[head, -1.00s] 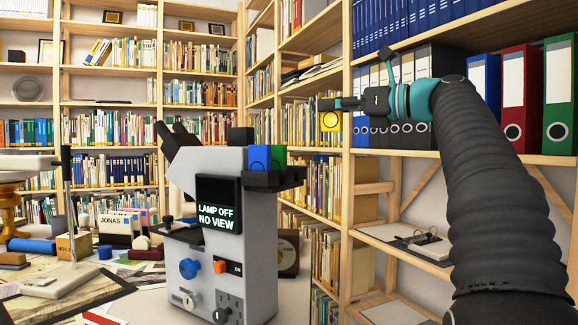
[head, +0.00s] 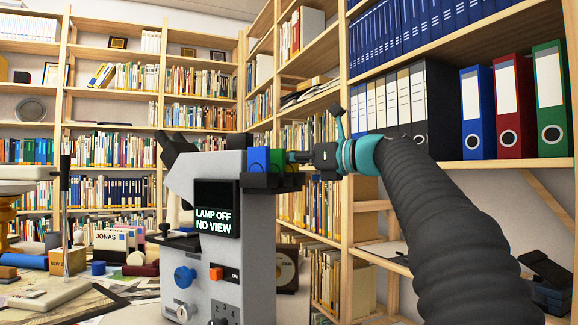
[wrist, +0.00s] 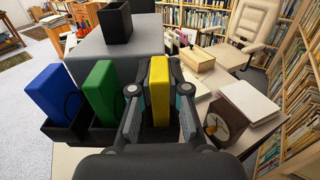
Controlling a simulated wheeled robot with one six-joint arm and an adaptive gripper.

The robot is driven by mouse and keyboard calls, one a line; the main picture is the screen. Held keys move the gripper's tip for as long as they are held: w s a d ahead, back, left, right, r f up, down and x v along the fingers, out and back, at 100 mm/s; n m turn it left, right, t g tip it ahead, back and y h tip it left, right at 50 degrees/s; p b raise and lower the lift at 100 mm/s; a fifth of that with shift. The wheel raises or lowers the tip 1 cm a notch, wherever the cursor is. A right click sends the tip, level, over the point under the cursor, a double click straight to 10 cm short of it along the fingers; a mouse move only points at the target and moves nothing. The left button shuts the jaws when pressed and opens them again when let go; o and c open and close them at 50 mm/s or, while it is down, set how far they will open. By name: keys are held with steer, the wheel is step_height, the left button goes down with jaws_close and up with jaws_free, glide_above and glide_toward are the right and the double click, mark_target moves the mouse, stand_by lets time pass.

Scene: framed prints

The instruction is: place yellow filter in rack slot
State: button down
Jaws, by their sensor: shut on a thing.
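My gripper (head: 296,157) is shut on the yellow filter (wrist: 159,88), which stands upright between its fingers in the wrist view. The dark rack (head: 262,183) sits on the right side of the grey instrument. The blue filter (wrist: 53,98) and the green filter (wrist: 103,92) stand in the rack, left of the yellow one. The yellow filter is over or in the slot right of green; its lower end is partly hidden, so I cannot tell if it is seated. In the head view it is mostly hidden beside the green filter (head: 279,159).
The grey instrument (head: 255,255) has a screen reading "LAMP OFF NO VIEW". A dark open box (wrist: 115,22) stands on its top. A cluttered table (head: 105,290) lies left. Shelves with binders (head: 511,105) stand close on the right. A clock (wrist: 225,123) shows in the wrist view.

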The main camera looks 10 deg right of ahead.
steer(key=c, duration=1.2)
jaws_free()
steer(key=shift+o, duration=0.2)
steer(key=v, duration=1.2)
steer(key=shift+p, duration=0.4)
steer(key=shift+r, duration=0.1)
